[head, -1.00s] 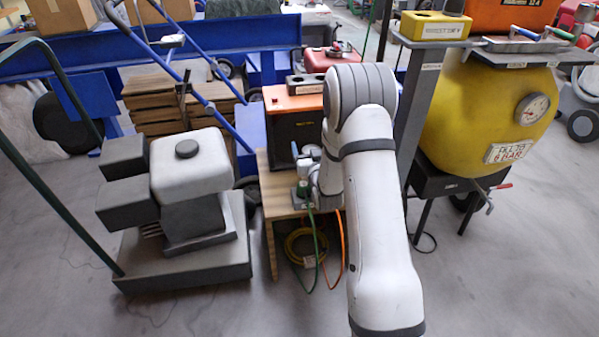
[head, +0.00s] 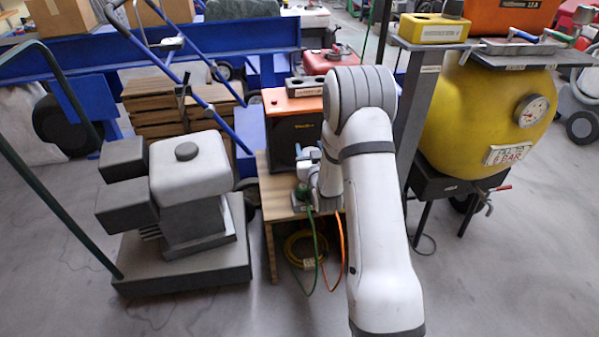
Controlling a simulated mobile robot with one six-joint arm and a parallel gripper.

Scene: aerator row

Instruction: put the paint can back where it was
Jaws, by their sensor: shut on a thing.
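I cannot make out a paint can in the head view. My forearm and wrist reach down behind my large grey-white arm link, over the wooden stand. The jaws of my gripper cannot be made out there, and whatever they hold is hidden. The wooden stand (head: 281,203) is low and partly covered by my arm. A black case with an orange top (head: 292,104) stands at the back of the stand.
A grey-white machine (head: 190,168) on a dark plinth (head: 185,277) stands at left, near a green handrail (head: 50,190). A yellow tank (head: 480,115) with a gauge stands at right. Green and orange hoses (head: 313,250) hang from the stand. Bare floor lies in front.

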